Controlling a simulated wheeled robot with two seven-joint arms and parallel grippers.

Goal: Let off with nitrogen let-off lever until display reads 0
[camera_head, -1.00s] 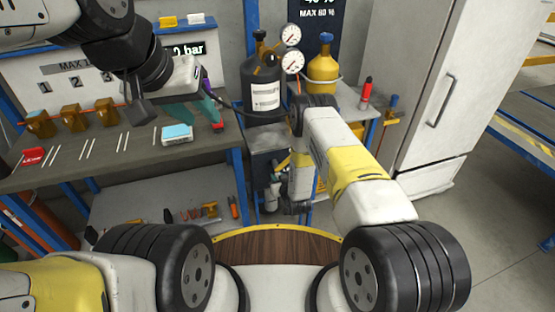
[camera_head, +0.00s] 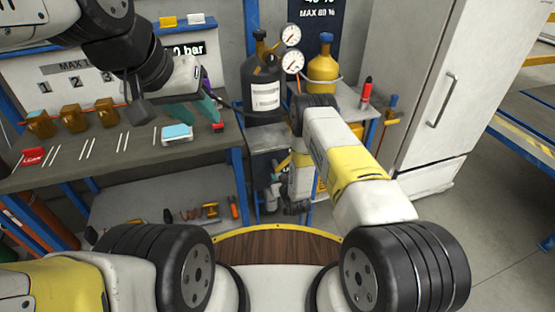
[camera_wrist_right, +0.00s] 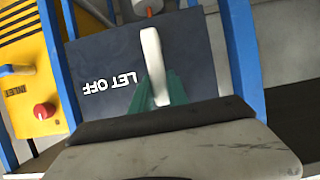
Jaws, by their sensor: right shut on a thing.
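The let-off lever (camera_wrist_right: 152,55) is a pale handle in front of a dark panel marked "LET OFF" (camera_wrist_right: 110,80) in the right wrist view. My right gripper (camera_wrist_right: 160,95) is shut on the lever's near end, with its teal fingers around it. In the head view, my right arm reaches down at the middle and hides most of that gripper and the lever. The display (camera_head: 188,50) shows "0 bar"; my left arm hides its left part, so any digit before is unseen. My left gripper (camera_head: 205,108) hangs over the workbench with teal fingers; their gap is unclear.
The workbench (camera_head: 105,150) at left carries brown blocks (camera_head: 75,120), white sticks and a blue-topped box (camera_head: 177,133). A dark cylinder (camera_head: 264,95), gauges (camera_head: 292,62) and a yellow cylinder (camera_head: 322,73) stand behind my right arm. A white cabinet (camera_head: 430,90) stands at right. Blue posts flank the lever.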

